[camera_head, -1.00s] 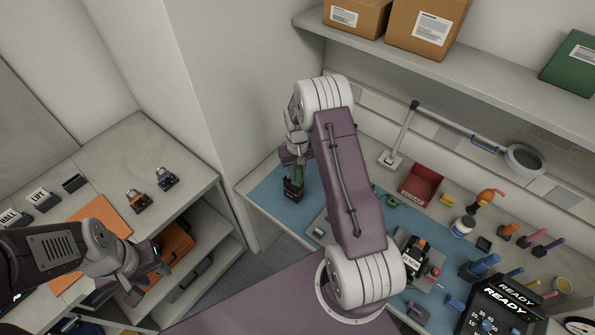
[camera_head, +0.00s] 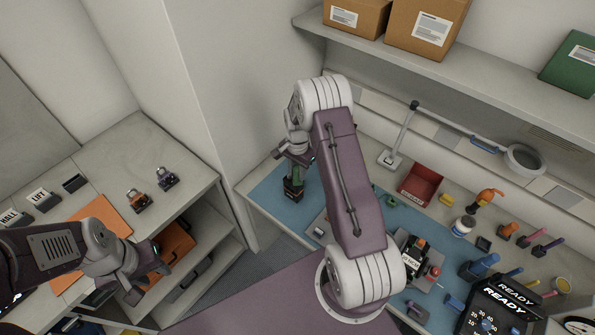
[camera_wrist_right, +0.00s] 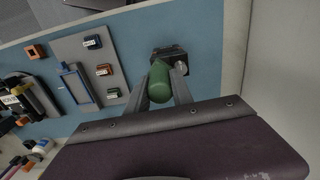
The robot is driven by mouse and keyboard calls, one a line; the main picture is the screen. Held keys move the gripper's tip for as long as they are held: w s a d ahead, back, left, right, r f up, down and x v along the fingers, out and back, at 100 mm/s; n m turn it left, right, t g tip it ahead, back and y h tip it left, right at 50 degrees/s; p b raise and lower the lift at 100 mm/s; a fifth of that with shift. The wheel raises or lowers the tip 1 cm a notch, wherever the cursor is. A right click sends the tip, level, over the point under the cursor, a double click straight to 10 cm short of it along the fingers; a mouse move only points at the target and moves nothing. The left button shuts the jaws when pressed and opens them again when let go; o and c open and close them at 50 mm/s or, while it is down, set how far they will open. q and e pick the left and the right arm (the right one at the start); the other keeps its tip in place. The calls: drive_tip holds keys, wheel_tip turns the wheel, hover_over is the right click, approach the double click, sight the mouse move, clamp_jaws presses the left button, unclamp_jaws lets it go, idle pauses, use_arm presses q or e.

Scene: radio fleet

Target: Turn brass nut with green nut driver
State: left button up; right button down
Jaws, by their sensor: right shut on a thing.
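A green nut driver (camera_wrist_right: 159,82) stands between the fingers of my right gripper (camera_wrist_right: 172,92), which is shut on it. In the head view my right gripper (camera_head: 294,160) is just above a dark block (camera_head: 292,190) at the left end of the blue mat. The block (camera_wrist_right: 170,53) also shows in the right wrist view, with the driver's far end over or against it. I cannot make out the brass nut; driver and fingers cover part of the block. My left gripper (camera_head: 147,279) is open and empty beside the left shelf unit.
A grey board (camera_wrist_right: 84,72) with small coloured blocks lies on the blue mat (camera_wrist_right: 207,45). A red bin (camera_head: 420,185), a white bottle (camera_head: 463,226) and several tools stand to the right. A wall and the bench's left edge are close to the right gripper.

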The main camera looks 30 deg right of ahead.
sight(298, 168)
drive_tip(key=shift+r, duration=0.15)
idle(0.3)
drive_tip(key=shift+r+p, duration=1.6)
drive_tip(key=shift+r, duration=0.35)
drive_tip(key=shift+f, duration=0.15)
drive_tip(key=shift+f+n+b, duration=0.4)
drive_tip(key=shift+f+b, duration=0.65)
drive_tip(key=shift+f, duration=0.2)
drive_tip(key=shift+f+b, duration=0.5)
drive_tip(key=shift+f, duration=0.2)
